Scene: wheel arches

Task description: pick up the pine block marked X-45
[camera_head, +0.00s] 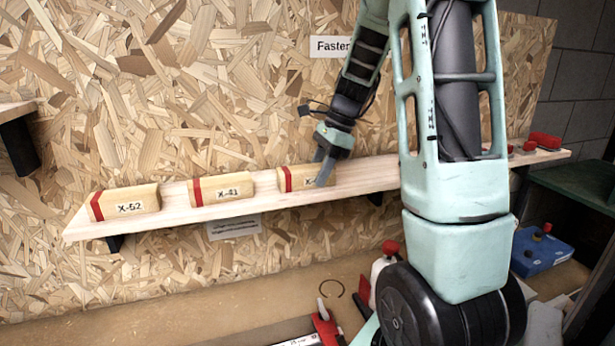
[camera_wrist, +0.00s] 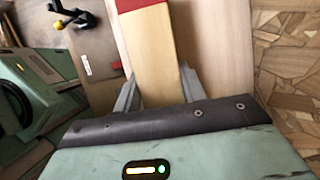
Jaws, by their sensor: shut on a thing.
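Three pine blocks with red bands stand in a row on a wooden shelf (camera_head: 352,181). The left one is marked X-52 (camera_head: 125,203) and the middle one X-41 (camera_head: 221,189). My gripper (camera_head: 324,172) is at the right-hand block (camera_head: 298,178), whose label is mostly covered by a finger; only an X and a dash show. In the wrist view my gripper (camera_wrist: 157,85) has a finger on each side of this block (camera_wrist: 152,50), shut on it. The block still appears to rest on the shelf; its label is not visible there.
An OSB wall (camera_head: 200,90) rises behind the shelf. Red items (camera_head: 545,140) lie at the shelf's right end. Below are a bench with a red-capped bottle (camera_head: 390,247) and a blue box (camera_head: 540,250). The X-41 block stands close to the left of the gripped block.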

